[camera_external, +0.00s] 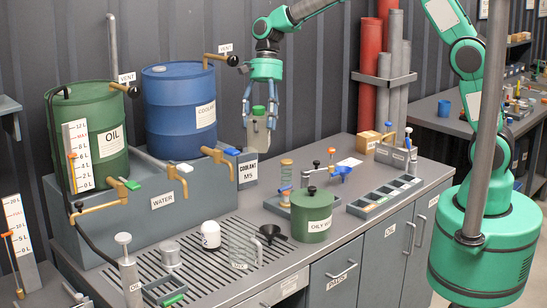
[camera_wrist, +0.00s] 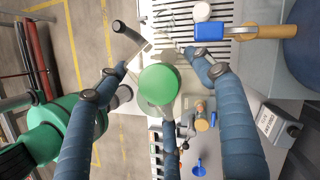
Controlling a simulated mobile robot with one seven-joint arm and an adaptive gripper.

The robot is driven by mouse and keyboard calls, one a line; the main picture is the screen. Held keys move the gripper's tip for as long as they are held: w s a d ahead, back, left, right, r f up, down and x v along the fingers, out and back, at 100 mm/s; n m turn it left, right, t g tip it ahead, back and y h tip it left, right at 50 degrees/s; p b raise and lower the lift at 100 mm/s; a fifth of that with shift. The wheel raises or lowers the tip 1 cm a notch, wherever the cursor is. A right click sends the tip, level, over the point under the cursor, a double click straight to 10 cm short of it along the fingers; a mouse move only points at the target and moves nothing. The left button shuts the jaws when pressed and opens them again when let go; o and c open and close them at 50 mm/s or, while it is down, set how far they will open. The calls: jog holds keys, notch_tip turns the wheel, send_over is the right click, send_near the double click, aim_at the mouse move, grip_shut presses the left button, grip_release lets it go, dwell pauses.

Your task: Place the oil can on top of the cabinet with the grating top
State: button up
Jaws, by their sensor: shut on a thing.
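In the wrist view the round green top (camera_wrist: 158,85) shows between my fingers and hides most of the body. I cannot read any label on it. The cabinet with the grating top (camera_external: 205,272) is at the front left of the bench; its slats also show in the wrist view (camera_wrist: 250,55). A grey pump can marked OIL (camera_external: 129,277) stands at the grating's left edge.
Brass taps (camera_external: 205,155) stick out behind. The grating's front is partly free.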

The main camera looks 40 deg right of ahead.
jog(key=w+d+f+m+b, duration=0.15)
jog(key=w+d+f, duration=0.25)
jog(key=d, duration=1)
jog(key=w+d+f+b, duration=0.3)
jog(key=d+f, duration=0.1)
jog(key=d, duration=1)
jog(key=s+d+f+b, duration=0.2)
jog(key=d+f, duration=0.3)
jog(key=d, duration=0.8)
jog(key=s+d+f+b, duration=0.2)
jog(key=d+f, duration=0.2)
jog(key=d, duration=1)
jog(key=w+a+f+n+g+h, duration=0.1)
jog(key=a+f+n+h, duration=0.15)
jog(key=a+n, duration=0.4)
jog(key=w+a+f+n+g+h, duration=0.15)
jog(key=a+f+n, duration=0.25)
jog(key=a, duration=0.5)
jog(key=w+a+r+m+t+y+p, duration=0.1)
jog(key=w+m+t+p, duration=0.2)
jog(key=w+m, duration=0.5)
jog(key=w+a+r+m+t+y+p, duration=0.1)
jog(key=w+m+t, duration=0.5)
jog(key=m, duration=1.6)
jog(key=w+a+p, duration=0.1)
jog(key=w+p, duration=0.1)
jog(key=shift+r+p, duration=0.25)
jog(key=shift+p, duration=0.05)
